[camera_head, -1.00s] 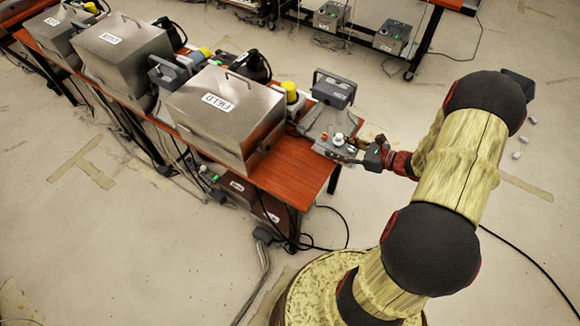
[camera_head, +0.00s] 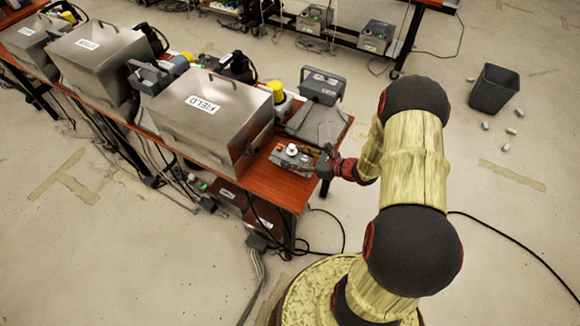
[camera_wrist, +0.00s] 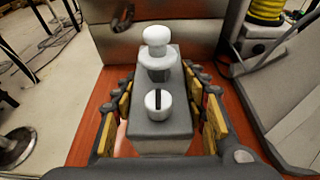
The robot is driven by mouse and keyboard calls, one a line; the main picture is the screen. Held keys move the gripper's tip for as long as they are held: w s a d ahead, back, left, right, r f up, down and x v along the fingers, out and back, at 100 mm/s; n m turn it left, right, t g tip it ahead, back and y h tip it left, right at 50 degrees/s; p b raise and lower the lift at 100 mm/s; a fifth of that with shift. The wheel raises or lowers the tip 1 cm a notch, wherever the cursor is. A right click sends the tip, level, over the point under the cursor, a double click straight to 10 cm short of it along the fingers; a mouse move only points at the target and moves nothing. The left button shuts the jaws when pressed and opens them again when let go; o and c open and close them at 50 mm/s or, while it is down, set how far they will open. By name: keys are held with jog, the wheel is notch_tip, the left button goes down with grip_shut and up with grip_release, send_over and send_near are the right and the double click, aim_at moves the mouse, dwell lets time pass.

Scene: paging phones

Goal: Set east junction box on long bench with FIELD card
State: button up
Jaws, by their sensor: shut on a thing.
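A grey junction box (camera_head: 294,156) with white knobs on top is between the fingers of my gripper (camera_head: 325,162), at the near right end of the long bench (camera_head: 262,181). In the wrist view the junction box (camera_wrist: 160,110) stands upright, with the yellow-padded fingers (camera_wrist: 162,122) shut on its two sides. The red-brown bench top shows around it; whether its base touches the top I cannot tell.
A grey tray (camera_head: 320,126) and a grey handled unit (camera_head: 320,87) stand behind the junction box. A yellow-topped item (camera_head: 276,90) is beside the steel case. Cables hang below the bench. A dark bin (camera_head: 494,90) stands on the floor at right.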

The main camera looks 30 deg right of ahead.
jog(key=shift+w+a+f, duration=0.2)
jog(key=shift+w+f, duration=0.05)
jog(key=shift+f, duration=0.15)
jog(key=shift+w+a+f+b, duration=0.15)
jog(key=shift+f+b, duration=0.95)
jog(key=shift+f, duration=0.55)
jog(key=shift+f, duration=0.1)
jog(key=o, duration=1.3)
